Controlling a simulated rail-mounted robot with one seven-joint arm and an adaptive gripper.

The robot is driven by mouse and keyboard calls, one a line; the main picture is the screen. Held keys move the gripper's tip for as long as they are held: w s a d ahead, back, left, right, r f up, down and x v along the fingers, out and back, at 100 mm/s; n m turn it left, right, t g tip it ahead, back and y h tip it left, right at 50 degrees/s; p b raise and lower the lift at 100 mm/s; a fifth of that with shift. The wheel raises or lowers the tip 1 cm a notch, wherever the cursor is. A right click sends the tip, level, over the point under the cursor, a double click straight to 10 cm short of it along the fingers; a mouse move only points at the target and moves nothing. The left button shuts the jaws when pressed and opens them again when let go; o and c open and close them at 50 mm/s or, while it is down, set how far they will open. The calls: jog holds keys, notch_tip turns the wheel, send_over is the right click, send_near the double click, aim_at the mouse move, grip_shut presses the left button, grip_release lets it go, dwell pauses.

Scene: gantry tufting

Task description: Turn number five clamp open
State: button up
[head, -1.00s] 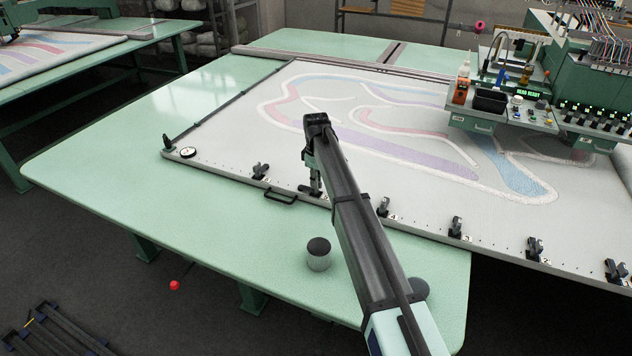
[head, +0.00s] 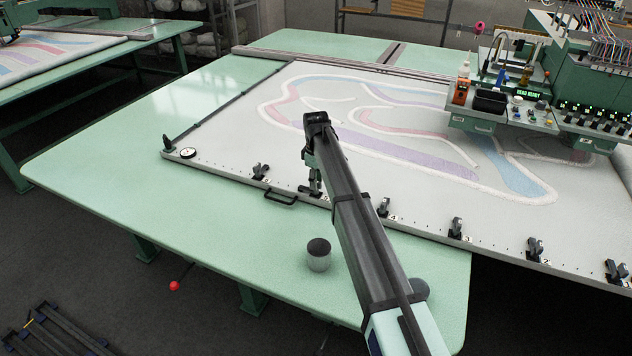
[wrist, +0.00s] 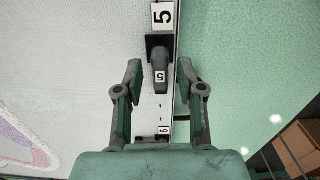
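The number five clamp (wrist: 160,55) is black, on the frame's edge rail, with a white 5 plate above it and another 5 on its lever (wrist: 160,84) in the wrist view. My gripper (wrist: 161,75) is open. Its two green and grey fingers stand to the left and right of the lever, with visible gaps on both sides and no clear contact. In the head view my gripper (head: 313,190) is low at the frame's front edge, and my arm and gripper mostly hide the number five clamp.
The number four clamp (head: 383,207) is right of my arm; another clamp (head: 260,171) is left. A black handle (head: 281,198) juts from the frame edge. A grey canister (head: 318,254) stands on the green table (head: 200,240). The tufting machine (head: 560,120) is at right.

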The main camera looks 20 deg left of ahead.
notch_tip(320, 180, up, 11)
jog(key=shift+r, duration=0.2)
dwell(0.6)
